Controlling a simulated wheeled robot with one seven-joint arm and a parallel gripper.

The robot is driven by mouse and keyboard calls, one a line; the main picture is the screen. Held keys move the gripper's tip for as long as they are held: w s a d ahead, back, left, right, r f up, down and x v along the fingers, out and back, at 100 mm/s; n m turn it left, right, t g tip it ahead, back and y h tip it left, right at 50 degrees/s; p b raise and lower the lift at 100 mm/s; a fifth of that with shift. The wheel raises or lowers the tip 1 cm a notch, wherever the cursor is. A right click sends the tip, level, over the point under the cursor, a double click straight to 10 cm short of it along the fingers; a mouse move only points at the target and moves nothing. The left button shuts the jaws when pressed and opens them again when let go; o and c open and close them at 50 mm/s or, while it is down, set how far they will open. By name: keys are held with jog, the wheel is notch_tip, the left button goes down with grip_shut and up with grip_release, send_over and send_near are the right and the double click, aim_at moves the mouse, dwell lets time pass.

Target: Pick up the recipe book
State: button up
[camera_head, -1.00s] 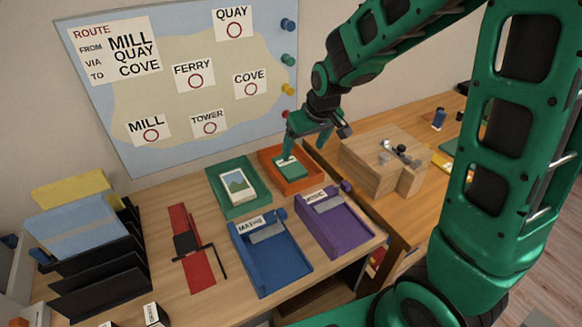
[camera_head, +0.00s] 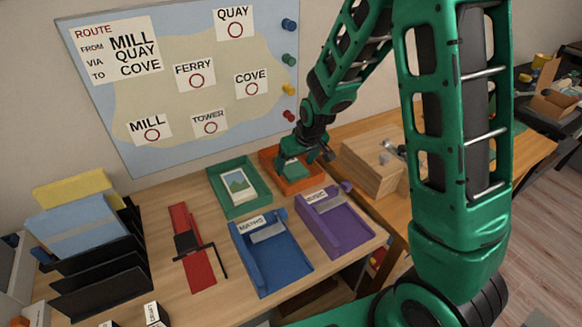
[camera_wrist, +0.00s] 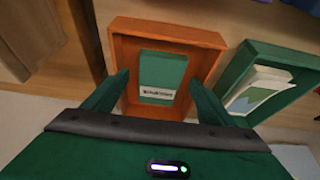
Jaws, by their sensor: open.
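A green book with a pale label strip (camera_wrist: 162,72) lies flat in an orange tray (camera_wrist: 128,30) in the wrist view; its label is too small to read for certain. The orange tray also shows in the head view (camera_head: 312,184), at the back right of the desk, with the book mostly hidden behind my gripper. My gripper (camera_wrist: 158,80) is open over the tray, one finger to each side of the book, with nothing held. In the head view my gripper (camera_head: 296,161) is low over the tray. I cannot tell whether the fingers touch the book.
A green tray with a picture card (camera_head: 220,207) stands left of the orange tray. A blue MATHS tray (camera_head: 280,268) and a purple MUSIC tray (camera_head: 345,232) stand in front. A map board (camera_head: 120,95) hangs behind.

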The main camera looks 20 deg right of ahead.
jog(key=shift+w+f, duration=0.25)
jog(key=shift+f, duration=0.35)
jog(key=c, duration=1.2)
jog(key=shift+r, duration=0.1)
